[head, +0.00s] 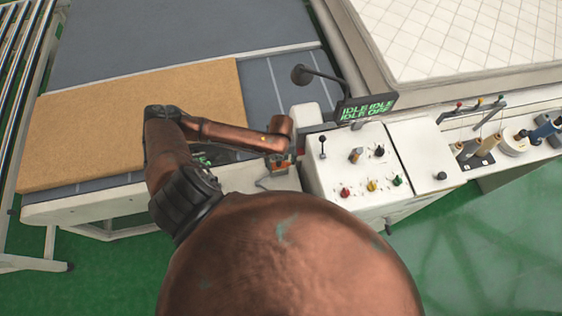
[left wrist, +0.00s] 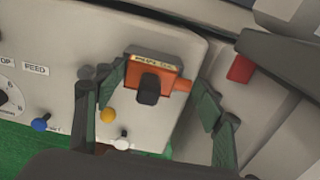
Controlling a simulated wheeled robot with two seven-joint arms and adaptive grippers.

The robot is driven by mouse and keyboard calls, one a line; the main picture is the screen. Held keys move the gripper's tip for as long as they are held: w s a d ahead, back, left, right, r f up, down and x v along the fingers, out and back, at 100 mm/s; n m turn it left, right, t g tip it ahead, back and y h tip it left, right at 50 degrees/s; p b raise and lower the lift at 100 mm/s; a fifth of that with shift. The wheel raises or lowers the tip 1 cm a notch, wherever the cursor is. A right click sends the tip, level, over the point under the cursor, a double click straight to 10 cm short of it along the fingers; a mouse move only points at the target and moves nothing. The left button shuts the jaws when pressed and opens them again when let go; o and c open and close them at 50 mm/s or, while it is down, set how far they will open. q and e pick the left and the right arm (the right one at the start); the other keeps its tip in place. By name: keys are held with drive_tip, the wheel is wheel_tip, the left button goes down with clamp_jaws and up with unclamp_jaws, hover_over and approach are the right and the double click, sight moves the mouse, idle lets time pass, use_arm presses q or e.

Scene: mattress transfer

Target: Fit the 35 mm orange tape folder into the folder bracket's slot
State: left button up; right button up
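An orange block with a pale label strip and a black tab (left wrist: 148,90) sits between my left gripper's fingers in the left wrist view. It looks like the tape folder; its label is too small to read for sure. A short orange stub (left wrist: 181,85) sticks out on its right. My left gripper (left wrist: 160,96) is open around it, the left fingertip close to the block and a small gap showing at the right. In the head view the left gripper (head: 278,168) is low beside the control console, largely hidden by my arm. I cannot make out the bracket's slot. My right gripper is not in view.
The white console (head: 330,175) carries knobs, a lever and a small green-lettered display (head: 366,108). A red block (left wrist: 240,68) lies right of the gripper. A tan panel (head: 90,120) covers the left table. Thread spools (head: 515,143) stand far right.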

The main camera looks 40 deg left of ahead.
use_arm(q)
drive_tip(key=o, duration=0.4)
drive_tip(key=shift+c, duration=0.2)
drive_tip(key=shift+r, duration=0.1)
wheel_tip(320, 180, up, 12)
drive_tip(key=shift+f, duration=0.1)
idle(0.7)
